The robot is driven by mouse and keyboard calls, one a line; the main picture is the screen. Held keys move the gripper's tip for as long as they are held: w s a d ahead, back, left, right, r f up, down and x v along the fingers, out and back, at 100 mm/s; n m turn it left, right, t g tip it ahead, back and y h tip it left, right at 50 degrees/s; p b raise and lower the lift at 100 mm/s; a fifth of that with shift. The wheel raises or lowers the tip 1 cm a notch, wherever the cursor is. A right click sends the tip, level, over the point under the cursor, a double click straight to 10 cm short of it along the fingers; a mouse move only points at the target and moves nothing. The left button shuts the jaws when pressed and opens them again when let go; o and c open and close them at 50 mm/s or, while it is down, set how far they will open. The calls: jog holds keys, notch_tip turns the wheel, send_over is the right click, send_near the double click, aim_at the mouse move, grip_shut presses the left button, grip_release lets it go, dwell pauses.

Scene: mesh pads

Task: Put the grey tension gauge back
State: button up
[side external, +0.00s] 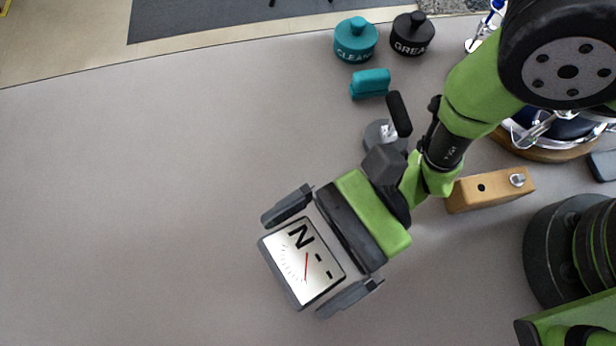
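The grey tension gauge (301,264) is a box with a white dial face, a large "N" and a red needle. It is at the lower middle of the side external view and appears to lie on the table, though its height is hard to judge. My gripper (318,251) is open, with one finger beyond the gauge's upper edge and the other beyond its lower edge. A narrow gap shows on each side, so the fingers appear apart from it. The gauge's underside is hidden.
A teal pot marked "CLEAN" (355,42), a dark pot marked "GREASE" (411,36) and a teal brush-like block (370,82) stand at the back. A grey round base with a black handle (399,112) and a wooden block (490,190) are near my arm. The table's left side is clear.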

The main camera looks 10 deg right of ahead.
jog(key=shift+r, duration=0.15)
jog(key=shift+w+d, duration=0.15)
jog(key=shift+d, duration=0.15)
jog(key=v, duration=0.7)
jog(key=shift+r, duration=0.1)
